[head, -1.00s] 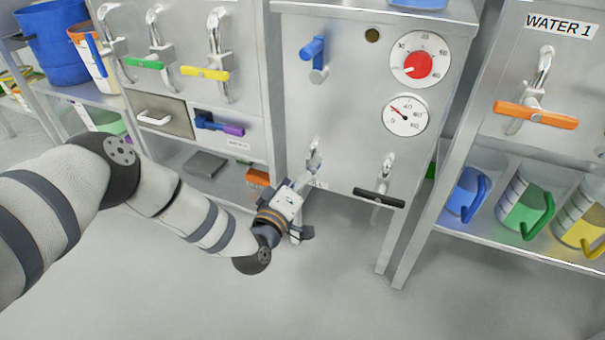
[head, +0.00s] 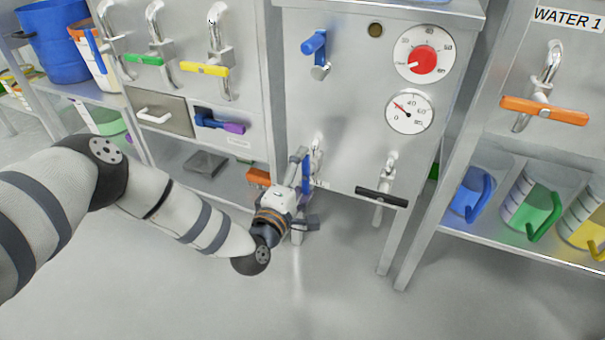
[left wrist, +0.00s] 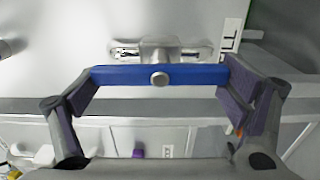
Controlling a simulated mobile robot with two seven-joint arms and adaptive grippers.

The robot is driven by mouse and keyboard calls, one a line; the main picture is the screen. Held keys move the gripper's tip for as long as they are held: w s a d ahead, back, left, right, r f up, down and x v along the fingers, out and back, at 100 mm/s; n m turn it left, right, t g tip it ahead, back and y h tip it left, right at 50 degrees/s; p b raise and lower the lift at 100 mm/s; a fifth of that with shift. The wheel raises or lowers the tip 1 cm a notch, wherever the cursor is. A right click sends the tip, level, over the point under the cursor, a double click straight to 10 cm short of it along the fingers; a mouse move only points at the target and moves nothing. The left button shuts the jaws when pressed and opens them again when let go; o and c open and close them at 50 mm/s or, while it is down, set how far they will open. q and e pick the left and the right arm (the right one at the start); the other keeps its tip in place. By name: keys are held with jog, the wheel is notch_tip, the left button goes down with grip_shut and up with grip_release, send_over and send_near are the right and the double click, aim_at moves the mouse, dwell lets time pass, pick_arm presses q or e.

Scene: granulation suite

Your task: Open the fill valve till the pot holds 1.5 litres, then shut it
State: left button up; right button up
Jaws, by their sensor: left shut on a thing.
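My left gripper (head: 305,188) is low on the front of the steel cabinet, shut on a blue valve handle (head: 306,176). In the left wrist view the blue handle (left wrist: 125,76) spans between the two fingers, in front of a metal valve body (left wrist: 160,50). A label (left wrist: 229,40) beside it is partly cut off, with "LL" readable. In the head view the handle stands roughly upright, partly hidden by the gripper. The pot and any water level are not clearly visible. My right gripper is not in view.
The cabinet front bears a red dial (head: 424,61), a round gauge (head: 410,111), an upper blue handle (head: 314,43) and a black-handled tap (head: 381,197). An orange-handled tap (head: 544,110) is at right, above several jugs. The floor in front is clear.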

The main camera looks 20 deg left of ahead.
pick_arm(q)
jog(key=shift+d+f, duration=0.1)
dwell(0.3)
jog(key=o, duration=0.9)
jog(key=shift+s, duration=0.1)
jog(key=s, duration=1.2)
jog(key=shift+a, duration=0.25)
